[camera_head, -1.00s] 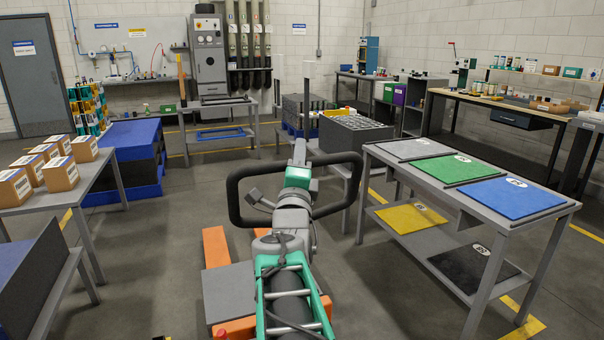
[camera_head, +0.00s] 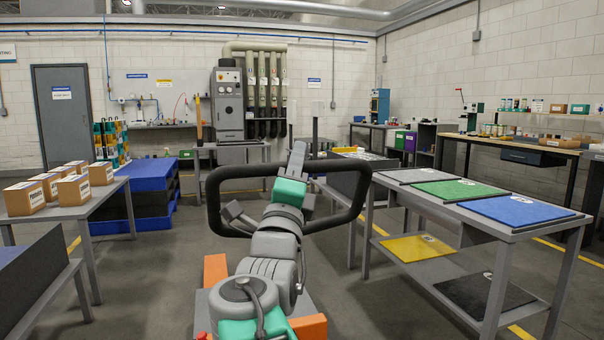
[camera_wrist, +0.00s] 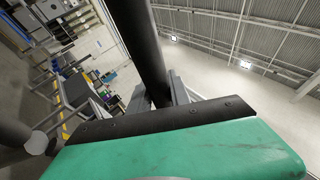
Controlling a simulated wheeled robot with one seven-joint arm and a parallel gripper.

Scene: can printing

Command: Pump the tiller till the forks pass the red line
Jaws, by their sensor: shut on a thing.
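The tiller's black loop handle (camera_head: 212,205) stands in front of me in the head view, its top bar running across behind my gripper (camera_head: 298,158). My gripper is shut on this top bar. In the wrist view my gripper (camera_wrist: 164,94) has its grey fingers around the black bar (camera_wrist: 142,40), which runs up and out of the frame. My arm hides the lower tiller. I cannot make out the forks or a red line in either view.
On the right stands a grey table (camera_head: 470,224) with grey, green and blue mats, and yellow and black ones below. On the left a table (camera_head: 75,212) holds several cardboard boxes. Blue pallets (camera_head: 135,220) stand behind it. Some floor is open at left centre.

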